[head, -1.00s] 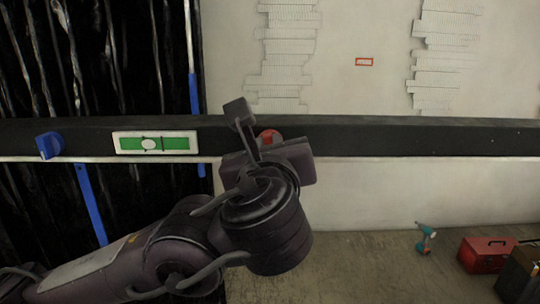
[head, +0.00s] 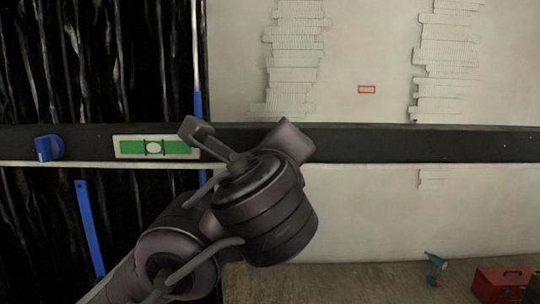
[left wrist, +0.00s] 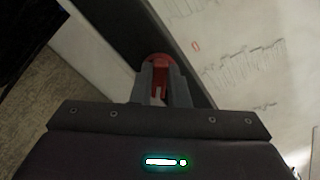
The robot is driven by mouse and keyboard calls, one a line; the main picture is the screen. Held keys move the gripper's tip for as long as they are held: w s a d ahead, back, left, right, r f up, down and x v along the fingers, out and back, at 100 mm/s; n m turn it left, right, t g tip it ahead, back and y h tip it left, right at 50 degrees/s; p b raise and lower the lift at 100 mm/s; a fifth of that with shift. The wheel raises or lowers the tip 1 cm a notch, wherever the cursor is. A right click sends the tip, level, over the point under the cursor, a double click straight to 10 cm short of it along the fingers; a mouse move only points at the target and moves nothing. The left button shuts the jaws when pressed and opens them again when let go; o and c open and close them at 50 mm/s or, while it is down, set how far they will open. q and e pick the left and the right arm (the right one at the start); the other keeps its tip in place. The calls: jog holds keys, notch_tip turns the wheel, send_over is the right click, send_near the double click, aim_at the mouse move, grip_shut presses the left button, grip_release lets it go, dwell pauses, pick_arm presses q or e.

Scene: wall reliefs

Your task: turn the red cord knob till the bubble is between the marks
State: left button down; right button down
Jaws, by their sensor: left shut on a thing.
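The red cord knob (left wrist: 156,61) shows in the left wrist view, between the two grey fingers of my left gripper (left wrist: 158,76), which is shut on it. In the head view the knob is hidden behind my left gripper and wrist. The level vial (head: 130,149) is a green window in a white frame on the dark beam, left of my gripper. Its pale bubble (head: 154,148) lies near the middle and looks to be between the dark marks, though its edges are close to them. My right gripper is not in view.
The long dark beam (head: 400,143) crosses the wall. A blue knob (head: 48,148) sits on it left of the vial. A small red-framed label (head: 367,89) is on the pale wall. A teal drill (head: 435,266) and a red toolbox (head: 503,285) stand on the floor at right.

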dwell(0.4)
pick_arm(q)
jog(key=c, duration=1.4)
grip_release()
jog(key=shift+s, duration=0.1)
jog(key=s+b, duration=0.2)
jog(key=s, duration=0.5)
jog(key=shift+s, duration=0.35)
